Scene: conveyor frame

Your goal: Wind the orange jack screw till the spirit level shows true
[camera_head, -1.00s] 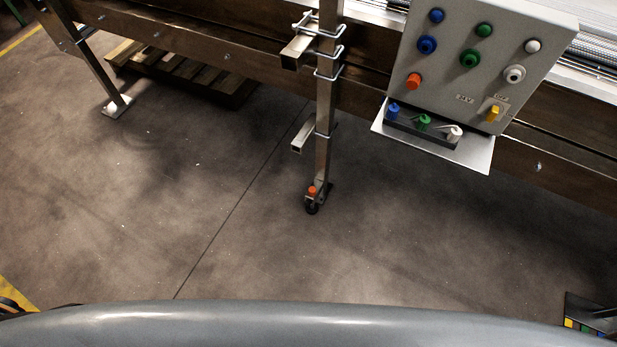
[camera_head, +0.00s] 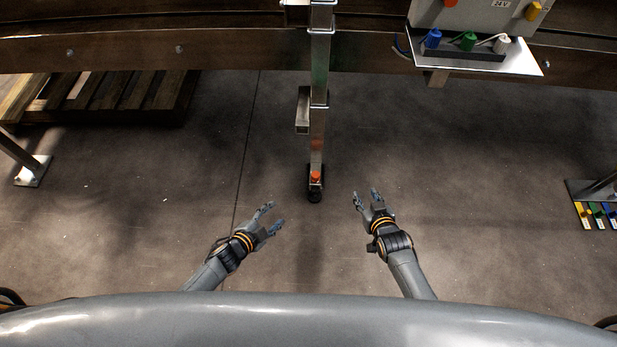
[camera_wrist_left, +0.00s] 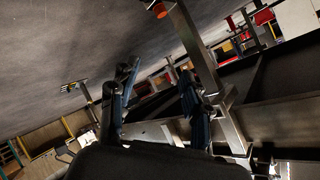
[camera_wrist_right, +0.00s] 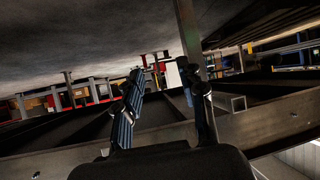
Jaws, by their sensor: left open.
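The orange jack screw (camera_head: 315,177) sits low at the foot of the upright metal leg (camera_head: 318,130), above a dark round foot. An orange knob at the leg's end, seemingly the same screw, shows in the left wrist view (camera_wrist_left: 160,11). My left gripper (camera_head: 274,214) is open and empty, left of the screw and nearer to me. My right gripper (camera_head: 365,194) is open and empty, right of the screw. Both are apart from it. I cannot make out a spirit level in any view.
A control box (camera_head: 480,14) with a shelf (camera_head: 525,65) of coloured plugs hangs at the upper right. A wooden pallet (camera_head: 110,95) lies at the left. Another foot (camera_head: 33,171) stands left, and a plate with coloured tags (camera_head: 578,190) right. The floor around the leg is clear.

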